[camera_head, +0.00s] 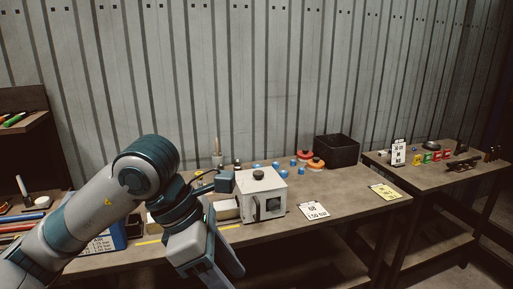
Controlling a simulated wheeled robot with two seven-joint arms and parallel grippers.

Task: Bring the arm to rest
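My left arm comes in from the left and bends down at a teal elbow. Its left gripper (222,266) hangs low at the front edge of the workbench (290,230), pointing down. Its fingers are seen from behind and partly hidden by the gripper body, so I cannot tell how far apart they are. I see nothing held in it. My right gripper is not in view.
A black bin (337,151) stands at the back of the bench. Red-orange discs (315,163) and small blue parts (282,173) lie near it. A white label card (314,210) and a yellow card (383,191) lie at the front. A second table (440,180) stands right.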

